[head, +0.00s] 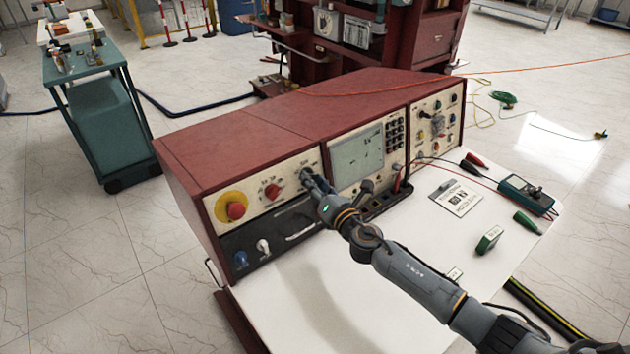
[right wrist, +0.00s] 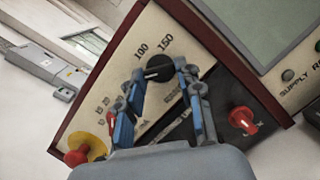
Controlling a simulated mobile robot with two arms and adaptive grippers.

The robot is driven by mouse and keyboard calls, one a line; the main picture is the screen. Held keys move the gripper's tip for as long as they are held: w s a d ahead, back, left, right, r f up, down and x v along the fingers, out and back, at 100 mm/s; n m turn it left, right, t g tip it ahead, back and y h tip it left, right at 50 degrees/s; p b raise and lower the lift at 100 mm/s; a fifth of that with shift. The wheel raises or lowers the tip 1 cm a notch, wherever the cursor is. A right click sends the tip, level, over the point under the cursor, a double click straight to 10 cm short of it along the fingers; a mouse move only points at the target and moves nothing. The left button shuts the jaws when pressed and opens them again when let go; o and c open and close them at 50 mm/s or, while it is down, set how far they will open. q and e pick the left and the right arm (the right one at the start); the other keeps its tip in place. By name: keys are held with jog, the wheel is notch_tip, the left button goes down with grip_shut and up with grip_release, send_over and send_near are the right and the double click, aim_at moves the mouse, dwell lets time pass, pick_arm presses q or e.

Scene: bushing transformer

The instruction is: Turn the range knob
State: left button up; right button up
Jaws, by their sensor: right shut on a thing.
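The range knob (right wrist: 158,68) is a black knob on the cream panel, with the numbers 100 and 150 printed beside it in the right wrist view. My right gripper (right wrist: 160,75) has its blue-padded fingers on either side of the knob, shut on it. In the head view my right gripper (head: 308,178) reaches the console front just left of the screen, and its fingers largely hide the knob. My left gripper is not in view.
The red console (head: 270,120) stands on a white tabletop (head: 310,300). A red mushroom button (head: 236,210) on yellow and a red knob (head: 272,190) sit left of my gripper. The screen (head: 357,157) is close on its right. A meter (head: 525,194) and clips lie at right.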

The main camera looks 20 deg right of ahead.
jog(key=shift+a+r+m+g+h+p, duration=0.1)
jog(key=shift+m+g+h+p, duration=0.3)
jog(key=shift+m+p, duration=1.3)
jog(key=shift+r+m+g+h+p, duration=0.15)
jog(key=shift+m+g+h+p, duration=0.25)
jog(key=shift+m+p, duration=1.3)
jog(key=shift+a+r+m+g+h+p, duration=0.1)
jog(key=shift+m+g+h+p, duration=0.45)
jog(key=shift+m, duration=2.05)
jog(key=shift+t, duration=0.25)
jog(key=o, duration=1.1)
jog(key=shift+o, duration=0.2)
jog(key=shift+s, duration=0.1)
jog(key=v, duration=1.1)
jog(key=shift+s+d, duration=0.2)
jog(key=shift+s, duration=0.2)
